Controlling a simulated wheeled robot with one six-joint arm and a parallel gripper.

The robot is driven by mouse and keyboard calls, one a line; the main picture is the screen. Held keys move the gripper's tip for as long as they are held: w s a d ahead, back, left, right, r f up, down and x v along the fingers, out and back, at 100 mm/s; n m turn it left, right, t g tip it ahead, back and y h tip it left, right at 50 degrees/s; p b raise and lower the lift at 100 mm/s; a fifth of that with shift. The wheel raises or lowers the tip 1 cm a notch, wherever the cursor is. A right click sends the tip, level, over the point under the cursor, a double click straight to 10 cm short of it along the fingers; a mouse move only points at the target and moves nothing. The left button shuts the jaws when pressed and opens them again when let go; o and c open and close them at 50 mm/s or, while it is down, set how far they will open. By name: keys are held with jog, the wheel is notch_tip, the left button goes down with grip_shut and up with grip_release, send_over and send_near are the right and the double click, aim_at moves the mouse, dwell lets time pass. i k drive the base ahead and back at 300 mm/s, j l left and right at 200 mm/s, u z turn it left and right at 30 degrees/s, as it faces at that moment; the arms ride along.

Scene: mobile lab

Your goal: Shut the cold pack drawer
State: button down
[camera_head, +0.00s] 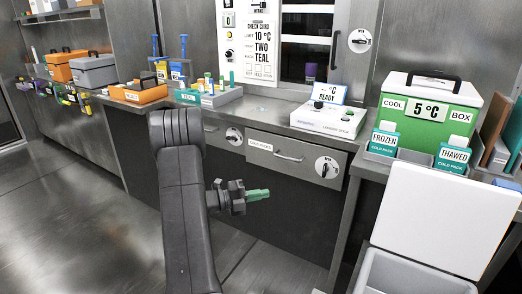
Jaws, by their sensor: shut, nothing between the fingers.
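A steel drawer (267,157) with a bar handle (289,157), a small white label and a round key-like sign sits under the counter in the middle. Its label is too small to read surely, but it may be the cold pack drawer. Its front seems to stand a little forward of the counter; how far it is open I cannot tell. My gripper (266,194) has green fingertips, shut and empty. In the picture it is below the drawer front, pointing right, and appears apart from it.
A second drawer (212,138) lies to the left. On the counter (262,109) stand a white device (328,120) and tube racks. At right are a green cool box (430,112), cold pack holders and an open white-lidded bin (400,275). The left floor (70,230) is clear.

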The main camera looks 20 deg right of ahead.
aim_at(301, 159)
jog(key=i, duration=0.9)
jog(key=l+z, duration=0.05)
